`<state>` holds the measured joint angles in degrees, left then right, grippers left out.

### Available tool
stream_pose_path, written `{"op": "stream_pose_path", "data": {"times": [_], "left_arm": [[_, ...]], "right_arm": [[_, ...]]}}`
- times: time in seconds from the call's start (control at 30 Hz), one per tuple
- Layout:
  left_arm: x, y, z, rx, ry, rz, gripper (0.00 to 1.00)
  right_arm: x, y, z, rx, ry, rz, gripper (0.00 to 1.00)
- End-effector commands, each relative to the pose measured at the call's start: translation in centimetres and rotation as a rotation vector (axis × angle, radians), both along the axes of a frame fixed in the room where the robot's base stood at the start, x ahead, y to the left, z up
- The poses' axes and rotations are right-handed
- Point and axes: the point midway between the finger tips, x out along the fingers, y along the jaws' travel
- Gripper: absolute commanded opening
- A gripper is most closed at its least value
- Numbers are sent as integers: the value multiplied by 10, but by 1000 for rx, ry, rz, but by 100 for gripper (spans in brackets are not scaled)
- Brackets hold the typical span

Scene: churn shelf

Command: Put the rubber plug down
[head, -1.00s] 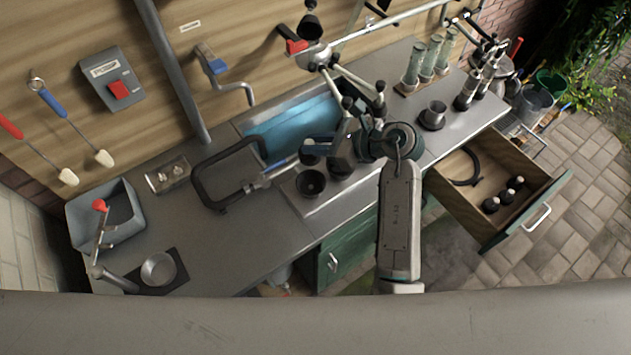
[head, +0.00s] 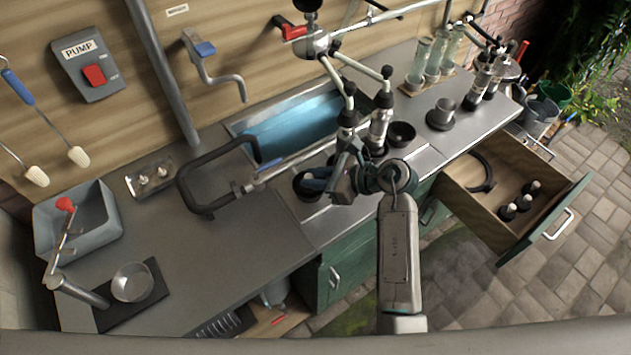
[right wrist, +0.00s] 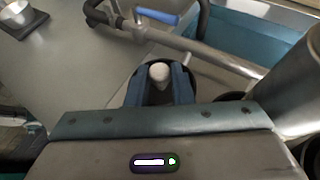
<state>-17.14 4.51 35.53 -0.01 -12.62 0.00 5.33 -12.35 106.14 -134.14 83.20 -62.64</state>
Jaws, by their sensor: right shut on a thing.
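My right gripper (head: 318,181) is low over the counter, at a black round cup (head: 306,192) near the counter's front edge. In the right wrist view its two blue-grey fingers (right wrist: 160,82) are shut on the rubber plug, whose pale round top (right wrist: 159,72) shows between the fingertips. A dark round rim lies around and below the fingertips there. The plug's lower part is hidden, so I cannot tell whether it touches the cup. My left gripper is not in view.
A black loop handle with a metal bar (head: 265,177) lies just left of the gripper. Behind stand a claw-like metal cluster (head: 317,42) and a blue water trough (head: 295,125). Another black cup (head: 401,134) is to the right. An open drawer (head: 550,215) juts out at right.

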Motion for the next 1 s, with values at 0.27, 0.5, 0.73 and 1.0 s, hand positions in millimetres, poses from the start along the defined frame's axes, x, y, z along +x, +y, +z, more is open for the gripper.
{"op": "stream_pose_path", "data": {"times": [0.27,0.5,0.73,1.0], "left_arm": [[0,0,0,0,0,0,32],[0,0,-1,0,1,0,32],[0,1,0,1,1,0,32],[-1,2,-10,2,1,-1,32]], "right_arm": [[0,0,-1,0,-1,0,0],[0,0,-2,-1,-1,0,42],[0,0,-1,-1,-1,0,42],[-10,-27,11,-6,-5,-1,42]]}}
